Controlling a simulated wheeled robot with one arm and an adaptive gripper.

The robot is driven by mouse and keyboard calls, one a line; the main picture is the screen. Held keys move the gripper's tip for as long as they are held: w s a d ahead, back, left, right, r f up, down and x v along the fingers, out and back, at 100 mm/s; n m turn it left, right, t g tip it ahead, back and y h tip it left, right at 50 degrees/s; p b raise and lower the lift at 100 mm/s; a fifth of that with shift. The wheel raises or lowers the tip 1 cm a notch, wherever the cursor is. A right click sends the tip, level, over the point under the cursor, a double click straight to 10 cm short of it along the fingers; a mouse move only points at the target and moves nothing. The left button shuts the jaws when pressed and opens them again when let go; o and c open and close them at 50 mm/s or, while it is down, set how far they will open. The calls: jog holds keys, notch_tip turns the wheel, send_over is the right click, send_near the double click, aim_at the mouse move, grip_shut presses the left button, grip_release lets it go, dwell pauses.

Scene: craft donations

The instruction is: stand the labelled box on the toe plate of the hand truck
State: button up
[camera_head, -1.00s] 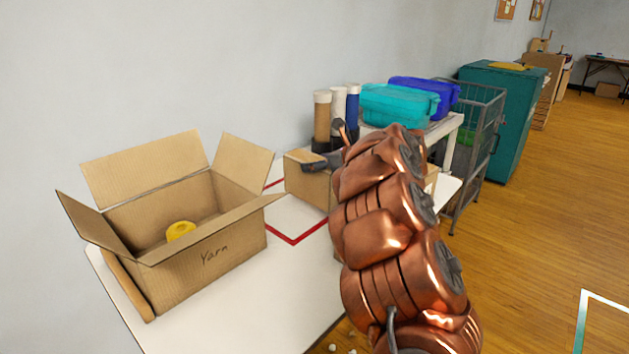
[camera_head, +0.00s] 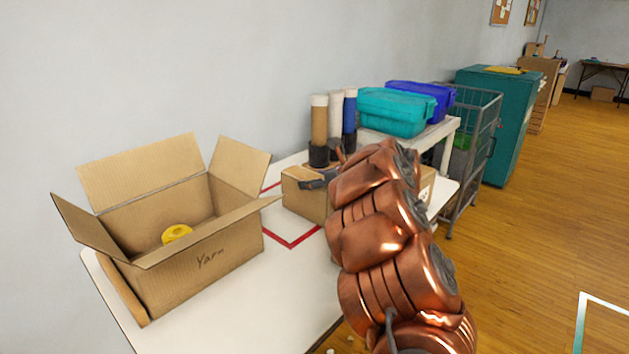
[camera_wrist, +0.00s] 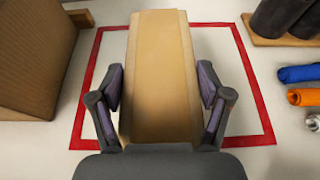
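A closed cardboard box (camera_head: 303,200) sits on the white table inside a red taped square, mostly hidden behind my arm in the head view. A bit of white label shows at its right end. In the wrist view the box (camera_wrist: 160,80) lies lengthwise below my gripper (camera_wrist: 160,70). One finger is on each side of it, with narrow gaps that suggest the gripper is open around the box, not clamped. In the head view a dark finger (camera_head: 318,181) shows at the box top. The hand truck is not in view.
An open carton marked Yarn (camera_head: 210,262), holding a yellow item (camera_head: 177,234), stands left of the box. Upright tubes (camera_head: 319,125) in a holder stand behind. Teal (camera_head: 392,112) and blue bins, a wire cage cart (camera_head: 478,150) and a teal cabinet (camera_head: 497,120) are beyond. Open floor lies right.

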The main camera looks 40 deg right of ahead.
jog(key=shift+o, duration=1.3)
